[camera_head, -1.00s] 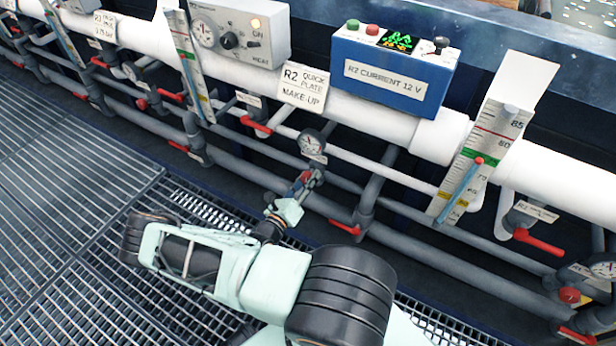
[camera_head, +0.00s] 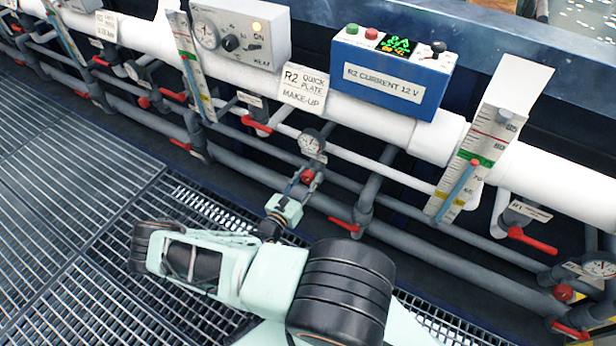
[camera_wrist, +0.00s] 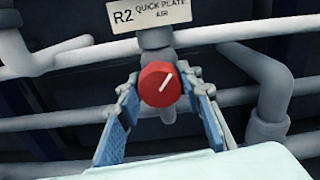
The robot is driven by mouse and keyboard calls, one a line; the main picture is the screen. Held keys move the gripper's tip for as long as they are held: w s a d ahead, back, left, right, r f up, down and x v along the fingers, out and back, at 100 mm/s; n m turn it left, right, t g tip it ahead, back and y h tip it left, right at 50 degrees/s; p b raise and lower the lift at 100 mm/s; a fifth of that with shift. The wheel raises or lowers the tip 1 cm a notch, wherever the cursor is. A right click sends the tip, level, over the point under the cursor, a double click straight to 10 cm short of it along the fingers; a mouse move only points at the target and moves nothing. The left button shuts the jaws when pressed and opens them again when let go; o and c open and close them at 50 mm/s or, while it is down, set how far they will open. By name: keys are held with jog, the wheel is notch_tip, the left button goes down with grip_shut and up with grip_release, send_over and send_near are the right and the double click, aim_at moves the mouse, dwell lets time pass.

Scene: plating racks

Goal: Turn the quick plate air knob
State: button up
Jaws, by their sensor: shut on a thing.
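The quick plate air knob (camera_wrist: 158,85) is red and round with a white pointer line, which slants up to the right in the wrist view. A label reading "R2 QUICK PLATE AIR" (camera_wrist: 160,14) is above it. In the head view the red knob (camera_head: 308,176) sits just below a round gauge. My gripper (camera_wrist: 160,92) is shut on the knob, with one blue-padded finger at its left side and one at its right. In the head view my gripper (camera_head: 302,184) reaches up to the knob from below; the contact is small there.
A round gauge (camera_head: 311,143) is just above the knob. Red lever handles (camera_head: 344,224) and grey pipes (camera_head: 400,238) lie close by. A blue "R2 CURRENT 12 V" box (camera_head: 392,75) and a grey heater box (camera_head: 238,35) sit higher up. Floor grating (camera_head: 60,200) is open at left.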

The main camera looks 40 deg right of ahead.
jog(key=shift+w+a, duration=0.1)
jog(key=o, duration=1.2)
jog(key=shift+c, duration=0.2)
jog(key=v, duration=1.2)
